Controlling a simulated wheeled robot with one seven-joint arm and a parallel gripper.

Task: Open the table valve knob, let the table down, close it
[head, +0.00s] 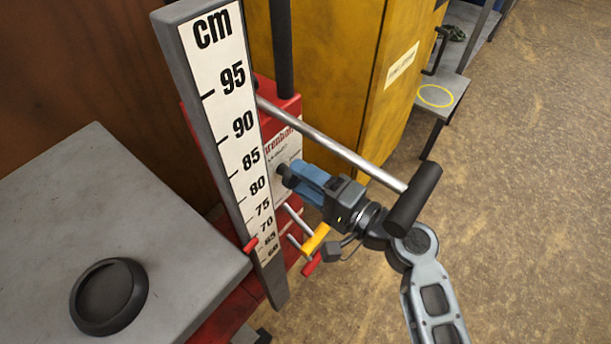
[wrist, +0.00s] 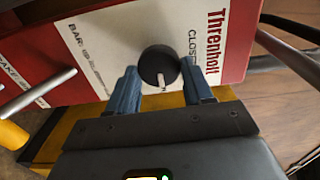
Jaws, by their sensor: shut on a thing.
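The black table valve knob (wrist: 158,64) sits on the white label of the red unit, with a pale pointer mark on its lower side. Part of the word "CLOSED" shows at its upper right. My gripper (wrist: 160,74) has one blue finger on each side of the knob and is shut on it. In the head view my gripper (head: 292,172) reaches the red unit (head: 283,105) from the right. The grey table (head: 165,205) is at the left. A red pointer (head: 250,245) at the table's edge stands low on the cm scale (head: 228,125), around 65 to 70.
A black round dish-like part (head: 110,297) lies on the table. A metal bar with a black grip (head: 413,200) crosses above my arm. Yellow (head: 316,238) and red (head: 311,264) handles are below my gripper. A yellow cabinet (head: 340,60) stands behind. Open floor is at the right.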

